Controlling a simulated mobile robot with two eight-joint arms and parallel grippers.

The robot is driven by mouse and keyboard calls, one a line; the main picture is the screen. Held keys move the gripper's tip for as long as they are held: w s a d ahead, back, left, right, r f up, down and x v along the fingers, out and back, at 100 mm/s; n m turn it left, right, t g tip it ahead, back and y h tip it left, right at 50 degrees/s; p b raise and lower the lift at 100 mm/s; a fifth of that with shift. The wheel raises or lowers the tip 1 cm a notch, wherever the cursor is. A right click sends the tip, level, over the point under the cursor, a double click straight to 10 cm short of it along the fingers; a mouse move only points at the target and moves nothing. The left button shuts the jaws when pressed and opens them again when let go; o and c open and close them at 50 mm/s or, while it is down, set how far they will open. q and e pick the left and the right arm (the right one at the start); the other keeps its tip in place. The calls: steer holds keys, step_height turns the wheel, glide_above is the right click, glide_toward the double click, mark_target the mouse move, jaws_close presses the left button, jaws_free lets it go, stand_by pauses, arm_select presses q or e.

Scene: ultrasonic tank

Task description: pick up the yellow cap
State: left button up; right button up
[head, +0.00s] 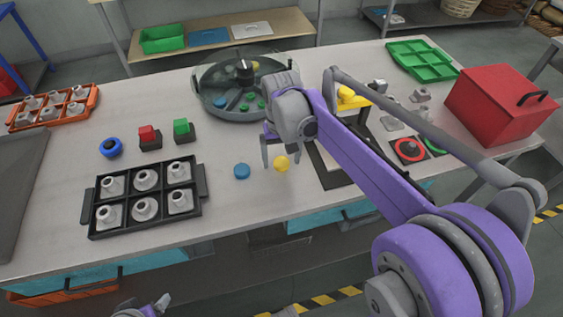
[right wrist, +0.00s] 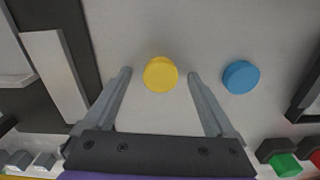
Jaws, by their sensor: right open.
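The yellow cap (head: 281,163) lies on the light worktop, near its front edge. In the right wrist view the yellow cap (right wrist: 160,74) is a round disc between and slightly beyond the two fingertips. My right gripper (head: 279,154) is open and empty, pointing down at the cap. In the right wrist view, clear gaps show between the cap and both fingers of the right gripper (right wrist: 161,75). Only a small part of my left arm shows at the bottom edge of the head view; its jaws do not show.
A blue cap (head: 242,171) lies just left of the yellow one; it also shows in the right wrist view (right wrist: 241,77). A black tray of metal parts (head: 200,212) stands further left. A round tank (head: 215,108) stands behind. A red box (head: 495,112) is at right.

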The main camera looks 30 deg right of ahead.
steer(key=shift+c, duration=0.3)
steer(key=c, duration=1.3)
